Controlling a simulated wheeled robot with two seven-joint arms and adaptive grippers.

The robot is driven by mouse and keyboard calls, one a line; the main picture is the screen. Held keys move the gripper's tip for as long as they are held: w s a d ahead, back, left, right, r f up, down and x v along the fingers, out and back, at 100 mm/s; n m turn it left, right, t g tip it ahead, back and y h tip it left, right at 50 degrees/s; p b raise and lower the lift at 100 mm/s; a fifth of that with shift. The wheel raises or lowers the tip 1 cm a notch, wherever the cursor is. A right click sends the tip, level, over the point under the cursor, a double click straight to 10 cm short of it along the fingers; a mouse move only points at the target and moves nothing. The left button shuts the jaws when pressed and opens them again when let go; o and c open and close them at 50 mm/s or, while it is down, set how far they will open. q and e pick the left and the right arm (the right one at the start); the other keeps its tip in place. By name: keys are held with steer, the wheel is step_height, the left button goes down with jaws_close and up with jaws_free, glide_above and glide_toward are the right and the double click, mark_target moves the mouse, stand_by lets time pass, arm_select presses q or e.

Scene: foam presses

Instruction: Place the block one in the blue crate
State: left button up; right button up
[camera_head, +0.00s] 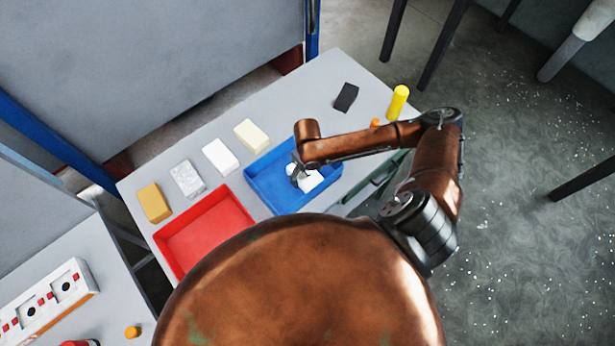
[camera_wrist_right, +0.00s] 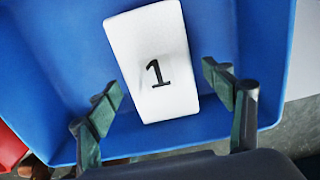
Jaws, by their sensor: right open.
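The block one (camera_wrist_right: 150,50) is white with a black "1" on its face, and it lies inside the blue crate (camera_wrist_right: 60,50). In the head view the white block (camera_head: 311,181) shows partly under my right gripper (camera_head: 298,174), in the blue crate (camera_head: 262,200). In the wrist view my right gripper (camera_wrist_right: 165,103) is open, with a finger on either side of the block's near end and visible gaps to both. My left gripper does not show.
A red crate (camera_head: 163,241) stands left of the blue crate. A tan block (camera_head: 154,202), a speckled block (camera_head: 187,179), a white block (camera_head: 220,157) and a cream block (camera_head: 251,135) stand behind the crates. A black block (camera_head: 346,97) and a yellow cylinder (camera_head: 398,101) are farther right.

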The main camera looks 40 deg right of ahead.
mark_target(307, 176)
step_height(307, 176, up, 10)
steer(key=shift+f+b, duration=0.2)
steer(key=shift+b, duration=0.25)
stand_by(0.3)
